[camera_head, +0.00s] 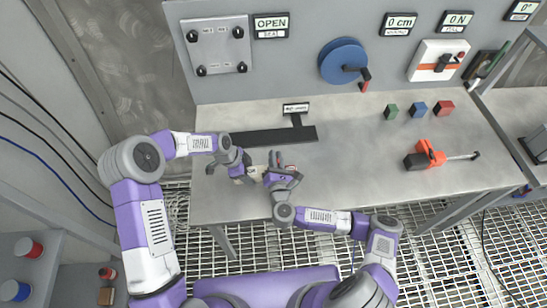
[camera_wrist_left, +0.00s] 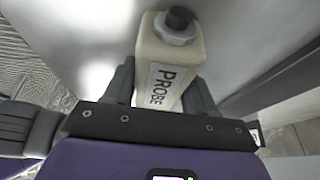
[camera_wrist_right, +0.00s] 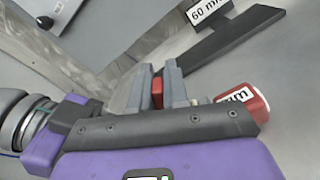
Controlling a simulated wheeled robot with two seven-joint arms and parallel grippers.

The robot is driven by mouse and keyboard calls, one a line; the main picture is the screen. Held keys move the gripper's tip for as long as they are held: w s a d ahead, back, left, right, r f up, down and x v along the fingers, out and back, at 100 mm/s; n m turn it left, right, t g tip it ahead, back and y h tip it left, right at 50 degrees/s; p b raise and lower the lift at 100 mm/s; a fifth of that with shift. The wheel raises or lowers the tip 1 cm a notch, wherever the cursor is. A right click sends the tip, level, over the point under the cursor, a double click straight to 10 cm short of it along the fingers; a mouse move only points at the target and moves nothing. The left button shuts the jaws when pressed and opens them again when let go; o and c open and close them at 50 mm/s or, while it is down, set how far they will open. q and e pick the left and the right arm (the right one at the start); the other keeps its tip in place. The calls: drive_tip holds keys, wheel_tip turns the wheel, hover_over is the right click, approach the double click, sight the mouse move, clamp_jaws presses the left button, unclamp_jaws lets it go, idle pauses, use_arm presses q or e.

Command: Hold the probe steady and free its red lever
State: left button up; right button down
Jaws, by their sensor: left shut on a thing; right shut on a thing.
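The probe (camera_wrist_left: 168,75) is a cream box-shaped body with a PROBE label and a dark cap, seen in the left wrist view. My left gripper (camera_wrist_left: 160,92) is shut around its sides. In the head view the probe (camera_head: 256,171) shows only as a small pale patch between my two grippers, over the bench's front left. My right gripper (camera_wrist_right: 158,88) is shut on a small red piece, which looks like the red lever (camera_wrist_right: 157,92). In the head view, left gripper (camera_head: 238,172) and right gripper (camera_head: 278,172) nearly touch.
A black T-shaped piece (camera_head: 275,135) with a small sign lies on the steel bench (camera_head: 350,170) just behind my grippers. Green, blue and red blocks (camera_head: 418,108) and an orange tool (camera_head: 430,156) are at the right. A blue wheel (camera_head: 343,60) is on the back panel.

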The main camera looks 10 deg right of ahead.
drive_tip(key=shift+d+f+m, duration=0.15)
drive_tip(key=shift+m, duration=0.45)
drive_tip(key=c, duration=1.2)
unclamp_jaws()
drive_tip(key=s, duration=0.7)
drive_tip(key=shift+s, duration=0.3)
use_arm(q)
drive_tip(key=o, duration=1.2)
drive_tip(key=shift+o, duration=0.2)
drive_tip(key=shift+r, duration=0.1)
